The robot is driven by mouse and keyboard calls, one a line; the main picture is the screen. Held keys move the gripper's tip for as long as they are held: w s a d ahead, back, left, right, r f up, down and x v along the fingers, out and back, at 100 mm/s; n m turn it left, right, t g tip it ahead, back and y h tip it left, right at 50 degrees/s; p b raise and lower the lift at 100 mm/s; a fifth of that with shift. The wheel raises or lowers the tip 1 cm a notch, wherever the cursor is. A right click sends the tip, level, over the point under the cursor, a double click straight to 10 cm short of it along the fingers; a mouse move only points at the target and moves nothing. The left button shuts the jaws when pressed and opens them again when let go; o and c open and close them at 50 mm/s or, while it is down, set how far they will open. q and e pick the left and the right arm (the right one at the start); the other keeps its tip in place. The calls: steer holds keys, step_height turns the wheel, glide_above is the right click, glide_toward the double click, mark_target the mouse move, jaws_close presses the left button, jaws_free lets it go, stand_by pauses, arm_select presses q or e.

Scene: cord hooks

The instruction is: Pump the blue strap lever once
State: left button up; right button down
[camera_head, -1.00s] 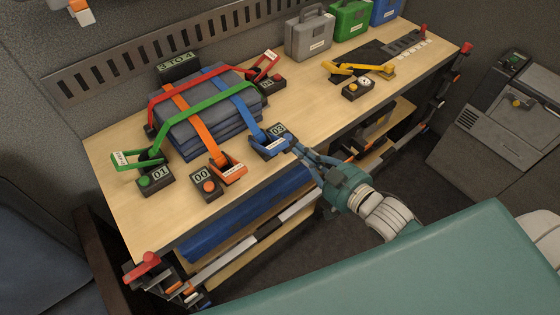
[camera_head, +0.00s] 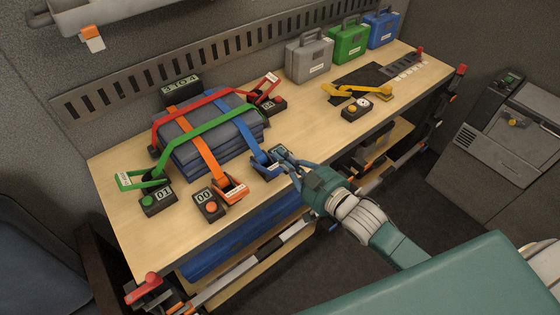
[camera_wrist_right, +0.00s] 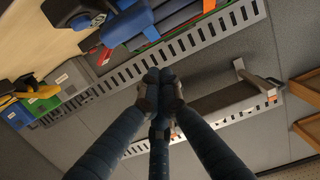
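The blue strap lever (camera_head: 265,164) sits at the front edge of the workbench, at the end of the blue strap (camera_head: 219,115) that runs over a dark folded stack (camera_head: 208,144). A dark counter box (camera_head: 280,150) stands beside the lever, partly hidden by my fingers; its digits are unclear. My right gripper (camera_head: 285,160) is close to the lever and the box; contact cannot be told. In the right wrist view my fingertips (camera_wrist_right: 160,82) are drawn together with nothing visible between them, and blue lever parts (camera_wrist_right: 127,24) show beyond them. My left gripper is out of view.
An orange lever (camera_head: 234,189) and a green lever (camera_head: 132,180) stand left along the bench, each beside a counter box. A red lever (camera_head: 266,86) is behind. Grey, green and blue cases stand at the back. Bare wood (camera_head: 307,122) lies right of the stack.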

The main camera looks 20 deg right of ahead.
mark_target(280, 171)
steer(key=x, duration=0.3)
steer(key=shift+w+a+r+p, duration=0.1)
steer(key=shift+w+r+p, duration=0.1)
steer(key=shift+p, duration=0.1)
steer(key=f, duration=0.1)
steer(key=s+f, duration=0.1)
steer(key=shift+s+d+f, duration=0.15)
steer(key=shift+d+f, duration=0.05)
steer(key=shift+f, duration=0.1)
steer(key=shift+s+d+f+p, duration=0.15)
steer(key=shift+s+f+p, duration=0.15)
steer(key=shift+s+f, duration=0.15)
steer(key=shift+f, duration=0.2)
